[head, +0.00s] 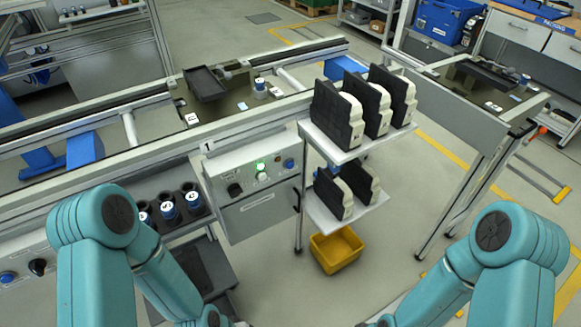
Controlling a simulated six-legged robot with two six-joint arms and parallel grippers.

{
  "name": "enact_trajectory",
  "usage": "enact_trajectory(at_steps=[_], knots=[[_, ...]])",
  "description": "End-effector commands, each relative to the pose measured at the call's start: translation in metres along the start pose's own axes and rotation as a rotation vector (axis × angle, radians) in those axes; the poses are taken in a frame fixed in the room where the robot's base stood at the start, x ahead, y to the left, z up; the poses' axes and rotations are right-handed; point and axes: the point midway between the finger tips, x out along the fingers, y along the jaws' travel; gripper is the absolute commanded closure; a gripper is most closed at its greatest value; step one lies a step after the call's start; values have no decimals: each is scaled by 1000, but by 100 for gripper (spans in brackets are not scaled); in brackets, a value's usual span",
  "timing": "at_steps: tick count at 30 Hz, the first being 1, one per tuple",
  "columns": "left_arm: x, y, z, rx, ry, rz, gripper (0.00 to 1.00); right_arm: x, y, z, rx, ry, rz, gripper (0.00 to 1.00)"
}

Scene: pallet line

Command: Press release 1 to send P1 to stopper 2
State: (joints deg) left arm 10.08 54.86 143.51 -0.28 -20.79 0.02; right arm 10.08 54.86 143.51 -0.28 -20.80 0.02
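The grey control box (250,185) marked 1 stands at the front of the conveyor, left of centre. Its sloped face has a lit green lamp (261,166), a pale button (263,177) just below it, a black knob (235,189) and a blue button (289,163). A dark pallet (228,107) sits on the conveyor behind the box, carrying a black tray (205,84) and a small cylinder (260,85). Its white label (192,119) is too small to read. My two teal arms reach down at the lower left and lower right. Their grippers are mostly cut off at the bottom edge, away from the box.
A rack (338,153) with black-and-white parts on two levels stands right of the box, above a yellow bin (336,249). Dark cups (167,204) stand in a holder left of the box. Another panel with a blue button (8,276) is at far left. A second pallet (480,80) is at right.

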Motion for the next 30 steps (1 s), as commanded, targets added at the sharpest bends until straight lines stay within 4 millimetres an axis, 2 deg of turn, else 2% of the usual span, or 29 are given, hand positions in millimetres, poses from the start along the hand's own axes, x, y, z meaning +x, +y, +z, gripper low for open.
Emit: enact_trajectory(at_steps=[5,8,9,12,30], knots=[[0,0,0,0,0,0,30,0,0,0,0,0,0,100],[0,0,0,0,0,0,59,0,0,0,0,0,0,100],[0,0,0,0,0,0,72,0,0,0,0,0,0,100],[0,0,0,0,0,0,100,0,0,0,0,0,0,100],[0,0,0,0,0,0,100,0,0,0,0,0,0,100]])
